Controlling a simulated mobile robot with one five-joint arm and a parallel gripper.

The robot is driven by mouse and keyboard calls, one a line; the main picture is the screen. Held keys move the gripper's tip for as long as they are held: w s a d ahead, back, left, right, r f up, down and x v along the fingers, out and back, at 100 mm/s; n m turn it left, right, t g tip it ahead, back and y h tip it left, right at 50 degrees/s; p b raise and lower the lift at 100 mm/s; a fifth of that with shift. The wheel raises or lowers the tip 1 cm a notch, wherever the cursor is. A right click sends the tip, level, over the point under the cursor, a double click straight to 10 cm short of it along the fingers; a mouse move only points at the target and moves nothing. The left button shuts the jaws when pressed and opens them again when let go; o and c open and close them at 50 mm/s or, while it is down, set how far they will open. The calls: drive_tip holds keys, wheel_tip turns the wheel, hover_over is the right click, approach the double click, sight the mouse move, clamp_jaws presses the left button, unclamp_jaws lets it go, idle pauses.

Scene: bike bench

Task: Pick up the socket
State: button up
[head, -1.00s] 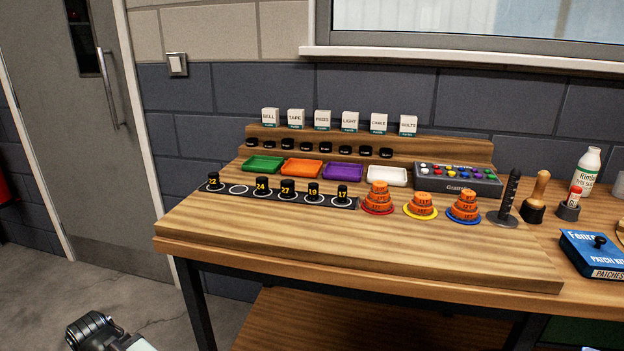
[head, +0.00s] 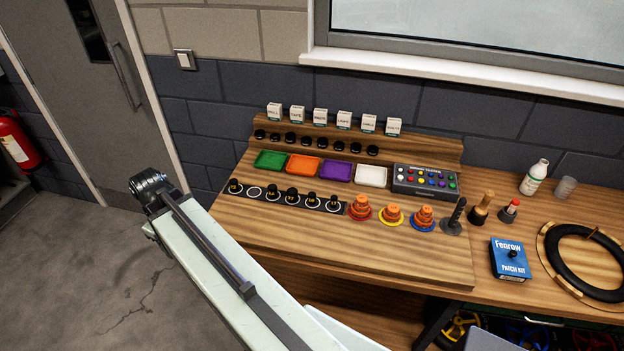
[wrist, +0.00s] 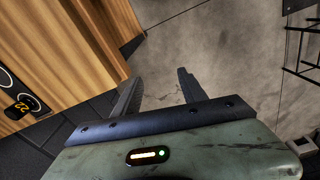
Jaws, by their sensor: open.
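Several black sockets (head: 292,195) stand upright on a dark strip (head: 342,208) with white rings at the bench's left front. The second ring from the left (head: 254,191) is empty. The leftmost socket (head: 235,186) shows in the wrist view (wrist: 28,103) at the left edge, with a yellow number that looks like 22. My gripper (wrist: 160,77) is open and empty in the wrist view, its fingers over the floor beside the bench edge, to the right of that socket. In the head view its fingers cannot be made out.
Stacked orange rings (head: 361,208) stand right of the strip. Coloured trays (head: 303,165) and a button box (head: 426,181) lie behind. A patch kit (head: 510,260) and a tyre (head: 585,262) are at the right. The bench's front is clear.

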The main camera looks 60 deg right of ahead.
drive_tip(key=shift+n, duration=0.9)
drive_tip(key=s+d+r+p, duration=0.1)
drive_tip(key=s+d, duration=0.1)
drive_tip(key=d, duration=0.4)
drive_tip(key=s+d+r, duration=0.1)
drive_tip(key=s+d, duration=0.1)
drive_tip(key=d, duration=0.5)
drive_tip(key=s+d+r+p, duration=0.1)
drive_tip(key=s+d, duration=0.1)
drive_tip(key=d, duration=0.4)
drive_tip(key=shift+s+d+r+p, duration=0.25)
drive_tip(key=shift+s+d+p, duration=0.05)
drive_tip(key=shift+s+p, duration=0.1)
drive_tip(key=s+d+r+n+p, duration=0.1)
drive_tip(key=s+d+r+p, duration=0.1)
drive_tip(key=s+d, duration=0.75)
drive_tip(key=r+n+p, duration=0.1)
drive_tip(key=n, duration=0.1)
hover_over(313, 194)
drive_tip(key=shift+s+d+g, duration=0.1)
drive_tip(key=shift+s+g, duration=0.2)
drive_tip(key=shift+s, duration=0.15)
drive_tip(key=f+b, duration=0.5)
drive_tip(key=w+f+b, duration=0.1)
drive_tip(key=f+b, duration=0.2)
drive_tip(key=shift+f, duration=0.1)
drive_tip(key=shift+a+r, duration=0.2)
clamp_jaws()
